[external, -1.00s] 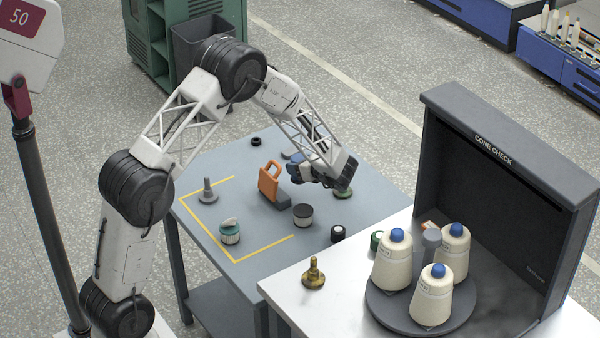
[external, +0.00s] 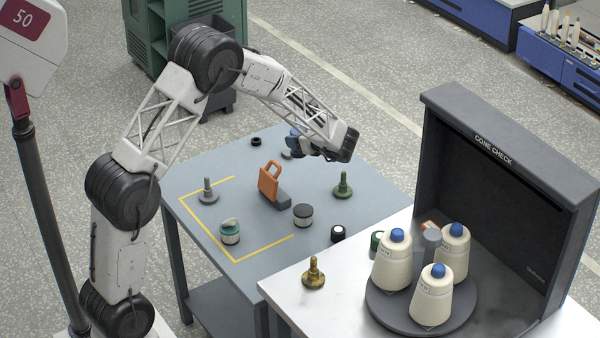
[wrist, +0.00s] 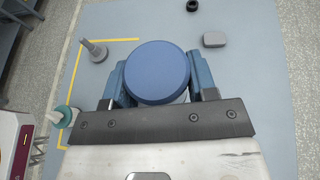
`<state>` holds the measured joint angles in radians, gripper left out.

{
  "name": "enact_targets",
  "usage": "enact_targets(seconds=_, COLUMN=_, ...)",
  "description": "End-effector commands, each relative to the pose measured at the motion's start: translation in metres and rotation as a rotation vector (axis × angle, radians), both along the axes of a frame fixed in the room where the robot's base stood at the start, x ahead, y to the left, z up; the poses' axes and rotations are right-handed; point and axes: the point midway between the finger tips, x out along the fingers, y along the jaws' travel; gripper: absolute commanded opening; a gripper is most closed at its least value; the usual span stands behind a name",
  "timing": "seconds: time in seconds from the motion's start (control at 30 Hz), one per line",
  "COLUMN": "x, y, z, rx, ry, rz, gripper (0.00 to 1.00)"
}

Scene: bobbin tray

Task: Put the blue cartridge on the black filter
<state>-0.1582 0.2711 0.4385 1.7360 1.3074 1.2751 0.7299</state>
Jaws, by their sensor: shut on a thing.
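The blue cartridge (wrist: 157,72) shows in the wrist view as a round blue top with a pale body partly visible below it. My gripper (wrist: 160,86) is shut on it, with a blue finger on each side. In the external view my gripper (external: 297,144) is raised above the far part of the grey table, and the cartridge is hard to tell apart from the blue fingers there.
A grey puck (external: 287,154) lies near my gripper.

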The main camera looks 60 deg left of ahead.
Motion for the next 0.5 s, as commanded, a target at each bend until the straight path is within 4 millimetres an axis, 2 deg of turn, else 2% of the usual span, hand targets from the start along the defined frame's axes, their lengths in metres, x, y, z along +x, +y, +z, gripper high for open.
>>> enact_targets(seconds=0.03, x=-0.008, y=-0.010, z=-0.002, rx=-0.002, ry=0.005, rz=-0.005, gripper=0.25)
enact_targets(seconds=0.27, x=-0.045, y=-0.045, z=-0.001, rx=-0.006, ry=0.003, rz=-0.010, gripper=0.25)
enact_targets(seconds=0.5, x=-0.097, y=-0.087, z=0.000, rx=-0.006, ry=0.003, rz=-0.019, gripper=0.25)
